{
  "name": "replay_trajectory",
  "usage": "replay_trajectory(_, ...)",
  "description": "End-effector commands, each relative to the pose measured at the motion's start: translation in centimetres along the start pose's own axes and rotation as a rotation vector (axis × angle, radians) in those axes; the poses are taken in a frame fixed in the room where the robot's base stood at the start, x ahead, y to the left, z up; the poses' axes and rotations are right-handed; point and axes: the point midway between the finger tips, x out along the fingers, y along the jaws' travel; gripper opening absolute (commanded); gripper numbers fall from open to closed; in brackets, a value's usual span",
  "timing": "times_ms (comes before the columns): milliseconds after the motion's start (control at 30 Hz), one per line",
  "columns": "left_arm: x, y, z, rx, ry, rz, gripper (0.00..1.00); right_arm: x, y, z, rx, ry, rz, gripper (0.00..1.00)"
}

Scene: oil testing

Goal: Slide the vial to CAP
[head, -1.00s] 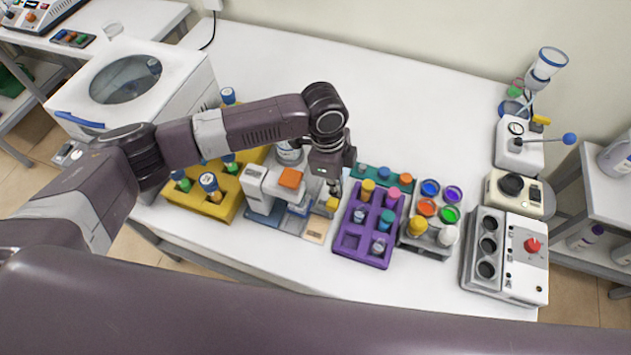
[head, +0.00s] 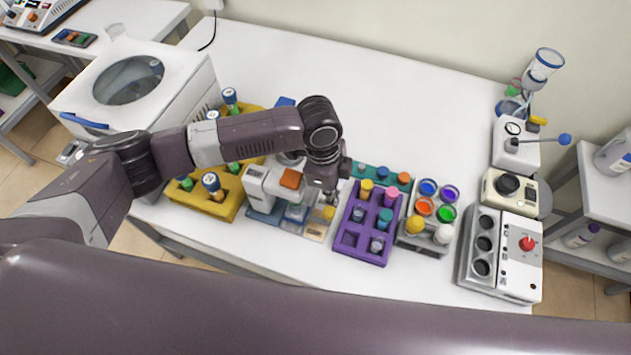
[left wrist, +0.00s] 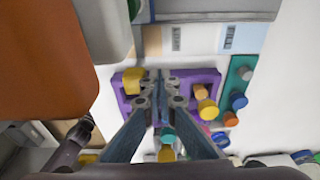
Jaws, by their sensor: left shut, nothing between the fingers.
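A white press with an orange top block (head: 290,178) stands mid-table on a blue-grey and beige base (head: 315,231). In the left wrist view its orange block (left wrist: 45,55) fills the upper left. A yellow block (head: 328,212) sits at the press's right side, just below my left gripper (head: 329,196). In the left wrist view my left gripper (left wrist: 160,80) is shut and empty, its tips beside a yellow block (left wrist: 134,80). I cannot clearly make out the vial at the press, and the CAP label is unreadable. My right gripper is out of view.
A purple rack (head: 350,240) with capped vials stands close right of the press. A yellow rack (head: 220,207) is at its left. A teal rack (head: 385,171), coloured caps and a grey control box (head: 485,255) stand farther right. The table's back is clear.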

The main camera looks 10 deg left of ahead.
Motion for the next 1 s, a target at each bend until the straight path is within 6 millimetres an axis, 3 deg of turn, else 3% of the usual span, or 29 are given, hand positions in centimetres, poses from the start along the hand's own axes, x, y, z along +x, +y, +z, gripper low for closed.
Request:
replay_trajectory(500,-0.1,-0.5,0.0,0.001,0.000,0.000,0.00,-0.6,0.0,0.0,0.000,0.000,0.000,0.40)
replay_trajectory(867,-3.0,-0.5,-0.5,0.001,0.001,0.000,0.00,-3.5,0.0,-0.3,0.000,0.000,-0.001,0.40)
replay_trajectory(1000,-3.8,-0.5,-0.6,0.001,0.001,-0.001,0.00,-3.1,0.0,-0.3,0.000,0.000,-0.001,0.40)
